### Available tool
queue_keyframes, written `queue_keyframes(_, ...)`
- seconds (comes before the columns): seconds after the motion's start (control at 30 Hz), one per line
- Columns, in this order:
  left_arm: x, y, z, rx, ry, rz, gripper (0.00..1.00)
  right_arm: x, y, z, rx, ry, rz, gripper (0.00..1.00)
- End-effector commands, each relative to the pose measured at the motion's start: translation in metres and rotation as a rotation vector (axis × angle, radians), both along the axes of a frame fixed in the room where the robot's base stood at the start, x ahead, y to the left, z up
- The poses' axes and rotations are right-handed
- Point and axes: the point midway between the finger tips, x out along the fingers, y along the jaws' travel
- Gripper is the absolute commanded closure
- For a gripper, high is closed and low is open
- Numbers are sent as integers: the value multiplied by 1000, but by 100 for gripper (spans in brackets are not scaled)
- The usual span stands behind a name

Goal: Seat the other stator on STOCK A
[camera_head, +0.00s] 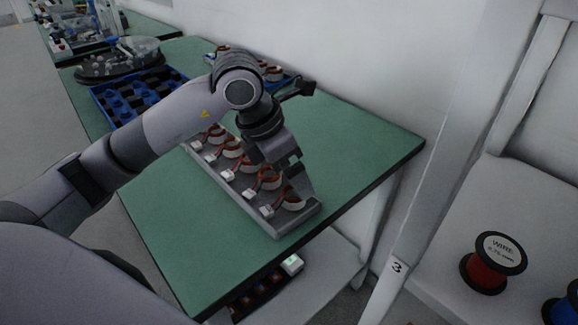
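A grey tray (278,228) on the green table holds a row of several stators, with copper-coloured rings and white connectors. The nearest stator (292,201) sits at the tray's front end, with another stator (266,183) just behind it. My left gripper (297,183) reaches down over the front half of this row, close to these two. Its fingers overlap the parts in the picture, so I cannot tell if it grips one. More stators (271,73) stand at the back near the wall, partly behind my arm. No STOCK A label is readable. My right gripper is not in view.
A blue crate (128,103) with dark compartments lies on the green table (345,150), left of my arm. A dark round fixture (118,62) stands behind it. The white wall borders the table's far side. The tabletop right of the grey tray is clear. A red wire spool (482,272) stands at right.

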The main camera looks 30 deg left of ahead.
Motion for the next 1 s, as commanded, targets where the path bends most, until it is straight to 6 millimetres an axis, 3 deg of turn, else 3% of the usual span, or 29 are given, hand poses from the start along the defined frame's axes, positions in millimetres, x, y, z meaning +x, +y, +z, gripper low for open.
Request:
queue_keyframes(0.27, 0, 0, 1, 0, 0, 0, 3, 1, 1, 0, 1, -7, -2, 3)
queue_keyframes(0.63, -18, 13, 56, 0, -3, 1, 3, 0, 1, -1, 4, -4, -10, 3)
queue_keyframes(1.0, -23, 16, 66, 0, 0, 0, 3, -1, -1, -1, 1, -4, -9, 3)
